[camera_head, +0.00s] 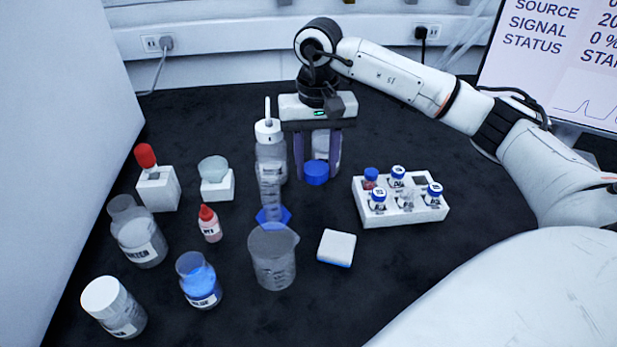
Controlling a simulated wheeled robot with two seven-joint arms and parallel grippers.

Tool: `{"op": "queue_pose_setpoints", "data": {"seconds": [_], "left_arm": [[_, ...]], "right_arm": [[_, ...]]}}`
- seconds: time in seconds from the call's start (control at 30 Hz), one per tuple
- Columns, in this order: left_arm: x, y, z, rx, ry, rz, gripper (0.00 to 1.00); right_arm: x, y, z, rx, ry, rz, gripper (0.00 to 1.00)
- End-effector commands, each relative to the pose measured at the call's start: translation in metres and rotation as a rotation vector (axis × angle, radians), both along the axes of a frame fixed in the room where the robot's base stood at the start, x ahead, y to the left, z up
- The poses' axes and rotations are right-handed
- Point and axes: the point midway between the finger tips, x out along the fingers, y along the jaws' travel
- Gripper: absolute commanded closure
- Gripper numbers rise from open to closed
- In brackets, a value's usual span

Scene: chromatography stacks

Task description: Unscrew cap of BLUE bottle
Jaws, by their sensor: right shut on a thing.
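The blue bottle (200,284) stands upright at the front left of the black bench, with blue liquid inside and a white label. Its mouth looks open, with no cap on it. My right gripper (317,174) points down at the back middle of the bench, well away from that bottle. Its two dark fingers are shut on a blue cap (316,173) at their tips. Whether the cap touches the bench cannot be told. A pale clear vessel (325,148) shows partly behind the fingers. My left gripper is not in view.
Close left of the right gripper stand a wash bottle (270,148) and a cylinder (271,190). A beaker (272,262), white block (337,247) and vial rack (412,215) lie nearer.

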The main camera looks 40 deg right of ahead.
Motion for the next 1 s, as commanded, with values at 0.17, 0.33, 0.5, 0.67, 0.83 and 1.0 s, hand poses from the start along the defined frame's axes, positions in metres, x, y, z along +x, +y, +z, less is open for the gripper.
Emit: {"op": "queue_pose_setpoints", "data": {"seconds": [0.17, 0.33, 0.5, 0.67, 0.83, 1.0], "left_arm": [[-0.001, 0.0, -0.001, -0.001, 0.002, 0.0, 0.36], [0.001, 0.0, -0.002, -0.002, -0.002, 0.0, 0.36], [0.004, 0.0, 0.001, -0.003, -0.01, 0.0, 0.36], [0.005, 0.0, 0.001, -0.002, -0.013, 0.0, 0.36], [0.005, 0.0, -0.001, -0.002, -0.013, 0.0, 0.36], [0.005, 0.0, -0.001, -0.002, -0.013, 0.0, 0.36]], "right_arm": [[0.0, 0.0, -0.014, 0.0, 0.0, 0.001, 0.87], [-0.001, 0.001, -0.038, 0.001, 0.003, 0.001, 0.87], [0.0, 0.001, -0.046, 0.0, -0.002, 0.001, 0.87], [0.0, 0.001, -0.046, 0.0, -0.001, 0.002, 0.87], [0.0, 0.001, -0.049, 0.0, -0.001, 0.002, 0.52], [0.0, 0.001, -0.049, -0.001, -0.001, 0.001, 0.42]]}}
